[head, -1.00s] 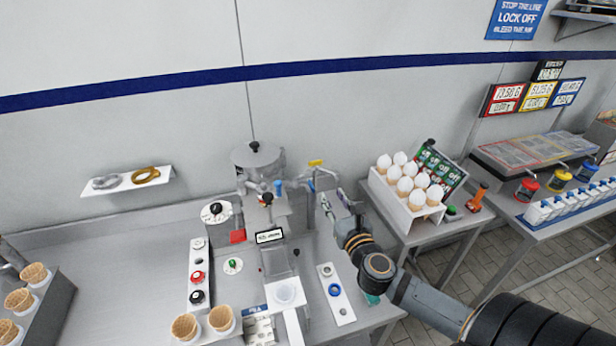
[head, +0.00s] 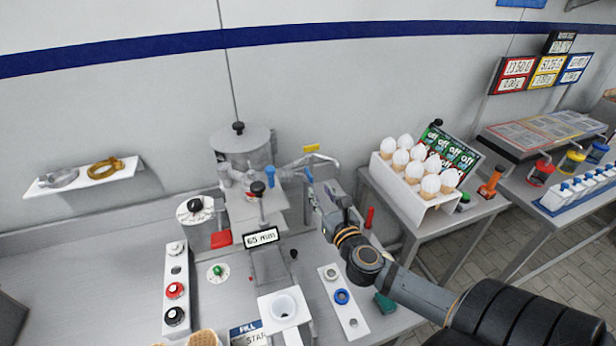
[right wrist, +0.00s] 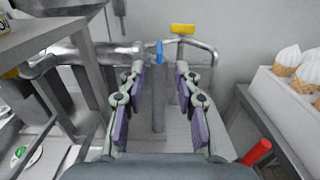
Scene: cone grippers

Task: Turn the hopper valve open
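The steel hopper (head: 243,143) is a lidded pot at the back of the table. A steel pipe runs at its right, with a yellow tab (head: 312,148) on top and a blue part (head: 308,174) below. In the right wrist view the yellow tab (right wrist: 183,28) and the upright blue part (right wrist: 160,52) on the pipe lie beyond my fingertips. I cannot tell which is the valve handle. My right gripper (right wrist: 160,72) is open and empty, fingers spread either side of the blue part's line, apparently short of it. My left gripper is not in view.
A cone rack (head: 403,196) with white-topped cones stands at the right. A red upright handle (head: 369,217) is near my right wrist. A display reading 65 mm (head: 262,237) and a knob panel (head: 176,300) stand left of the arm. The table's left part is clear.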

